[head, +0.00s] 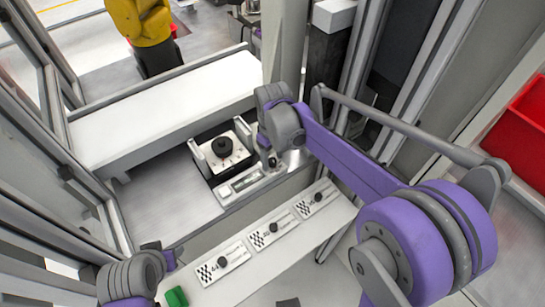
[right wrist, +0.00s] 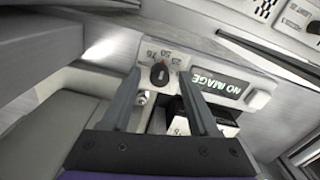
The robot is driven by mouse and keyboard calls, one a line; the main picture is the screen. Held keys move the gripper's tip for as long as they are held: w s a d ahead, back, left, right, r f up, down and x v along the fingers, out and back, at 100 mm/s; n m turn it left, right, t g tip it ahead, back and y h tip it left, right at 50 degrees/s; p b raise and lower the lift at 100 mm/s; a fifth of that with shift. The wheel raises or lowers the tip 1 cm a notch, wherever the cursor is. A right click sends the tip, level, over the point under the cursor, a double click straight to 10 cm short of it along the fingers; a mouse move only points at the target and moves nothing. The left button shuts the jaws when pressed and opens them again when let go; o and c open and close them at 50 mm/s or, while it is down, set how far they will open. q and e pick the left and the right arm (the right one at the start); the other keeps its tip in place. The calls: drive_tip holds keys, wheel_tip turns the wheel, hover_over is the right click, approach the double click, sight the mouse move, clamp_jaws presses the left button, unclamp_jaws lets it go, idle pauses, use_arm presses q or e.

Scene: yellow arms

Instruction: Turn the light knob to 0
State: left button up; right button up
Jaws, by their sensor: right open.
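In the right wrist view a small dark knob (right wrist: 159,75) with a pale mark sits on a white panel (right wrist: 176,57). Printed numerals stand around its far side, and I cannot read its setting surely. A display reading "NO IMAGE" (right wrist: 222,83) is beside it. My right gripper (right wrist: 165,75) is open, its two grey fingers apart, with the knob between their tips in this view. I cannot tell whether they touch it. In the head view the right gripper (head: 270,160) covers this knob at the right end of the panel (head: 228,197). My left gripper's fingers do not show.
A white box with a larger black dial (head: 222,147) stands just behind the panel. A front ledge holds several labelled small knobs (head: 270,227). A white beam (head: 165,115) lies behind. A post (head: 288,50) rises close to my right gripper. A green block (head: 176,297) is at the bottom.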

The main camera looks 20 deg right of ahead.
drive_tip(key=shift+f, duration=0.1)
clamp_jaws()
drive_tip(key=shift+m, duration=0.3)
drive_tip(key=m, duration=0.3)
drive_tip(key=shift+m+b, duration=0.3)
drive_tip(key=m, duration=0.3)
drive_tip(key=shift+m, duration=0.3)
drive_tip(key=m, duration=0.4)
drive_tip(key=shift+b, duration=0.3)
drive_tip(key=shift+m, duration=2)
